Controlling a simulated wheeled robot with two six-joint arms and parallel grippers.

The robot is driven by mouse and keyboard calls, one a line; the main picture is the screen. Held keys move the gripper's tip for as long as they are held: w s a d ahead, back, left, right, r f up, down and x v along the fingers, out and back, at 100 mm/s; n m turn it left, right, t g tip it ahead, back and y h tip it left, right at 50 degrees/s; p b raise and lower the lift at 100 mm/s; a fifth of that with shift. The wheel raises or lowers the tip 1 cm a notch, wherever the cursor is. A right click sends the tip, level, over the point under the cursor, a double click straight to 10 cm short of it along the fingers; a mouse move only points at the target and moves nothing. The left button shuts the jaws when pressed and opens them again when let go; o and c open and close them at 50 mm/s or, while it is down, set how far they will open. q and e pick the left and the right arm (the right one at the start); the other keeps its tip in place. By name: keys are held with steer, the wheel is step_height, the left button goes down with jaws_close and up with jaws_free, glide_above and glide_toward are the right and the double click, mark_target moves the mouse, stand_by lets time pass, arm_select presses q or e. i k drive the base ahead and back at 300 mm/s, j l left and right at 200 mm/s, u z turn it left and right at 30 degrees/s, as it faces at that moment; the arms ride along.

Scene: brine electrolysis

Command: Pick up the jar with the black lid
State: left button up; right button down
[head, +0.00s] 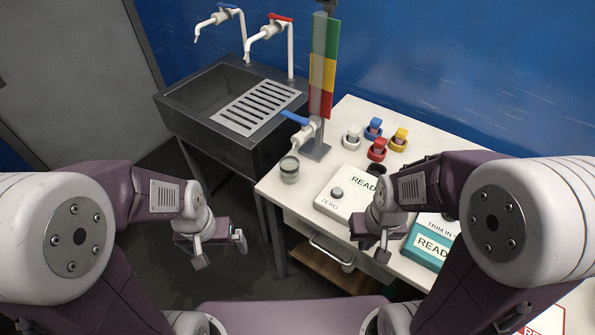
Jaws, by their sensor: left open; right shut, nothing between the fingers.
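A small dark, black-topped item (376,169), possibly the jar with the black lid, stands on the white table behind the label box. My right arm partly hides it, so I cannot tell its full shape. A clear glass jar (289,171) stands near the table's left edge; no black lid is clear on it. My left gripper (222,250) is open and empty, over the floor left of the table. My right gripper (374,250) is shut and empty, near the table's front edge, in front of the dark item and apart from it.
White (352,138), blue (373,129), yellow (398,139) and red (377,149) small items stand at the back. A white box (340,203) and a teal box (427,252) occupy the front. A tall colour-striped column (323,70) and a sink (185,95) stand left.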

mark_target(289, 165)
steer(key=i+j+z, duration=0.1)
steer(key=j, duration=0.85)
steer(key=j+z, duration=0.1)
steer(key=j, duration=0.85)
